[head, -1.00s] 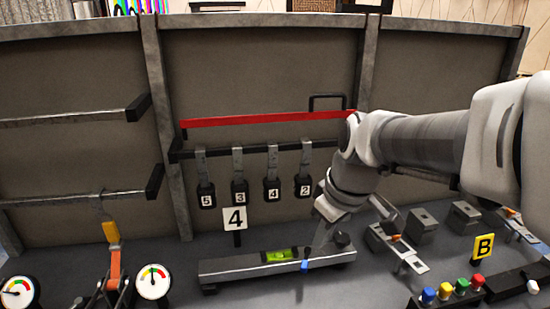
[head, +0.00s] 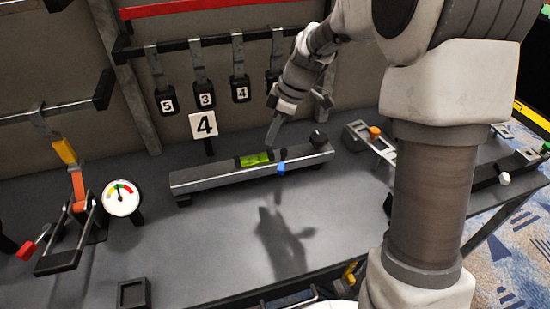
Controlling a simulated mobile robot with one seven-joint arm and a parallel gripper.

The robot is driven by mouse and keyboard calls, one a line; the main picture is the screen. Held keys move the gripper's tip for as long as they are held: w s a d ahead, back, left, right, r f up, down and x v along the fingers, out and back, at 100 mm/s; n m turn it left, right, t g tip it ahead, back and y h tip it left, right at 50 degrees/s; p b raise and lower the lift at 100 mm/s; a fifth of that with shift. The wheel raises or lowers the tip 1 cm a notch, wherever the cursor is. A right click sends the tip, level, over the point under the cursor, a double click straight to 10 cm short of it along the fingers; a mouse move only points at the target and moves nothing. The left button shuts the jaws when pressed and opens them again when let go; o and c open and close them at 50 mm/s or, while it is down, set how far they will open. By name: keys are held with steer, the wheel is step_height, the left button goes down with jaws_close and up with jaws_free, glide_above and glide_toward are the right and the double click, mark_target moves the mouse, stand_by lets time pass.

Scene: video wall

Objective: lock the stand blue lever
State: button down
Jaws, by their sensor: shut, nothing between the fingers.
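The stand is a long grey bar (head: 215,179) with a green level vial (head: 255,159) on top and a dark knob (head: 318,137) at its right end. The small blue lever (head: 281,168) sits on the bar's front face, right of the vial. My gripper (head: 271,143) is shut and empty. It points down from above and behind the bar, its tip close to the top edge near the vial and blue lever. I cannot tell whether it touches the bar.
A gauge (head: 121,198) and a clamp with a red handle (head: 33,243) are at left.

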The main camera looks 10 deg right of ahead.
mark_target(282, 161)
steer(key=s+b+x, duration=0.1)
steer(key=b+x, duration=0.1)
steer(key=x, duration=0.8)
steer(key=d, duration=0.4)
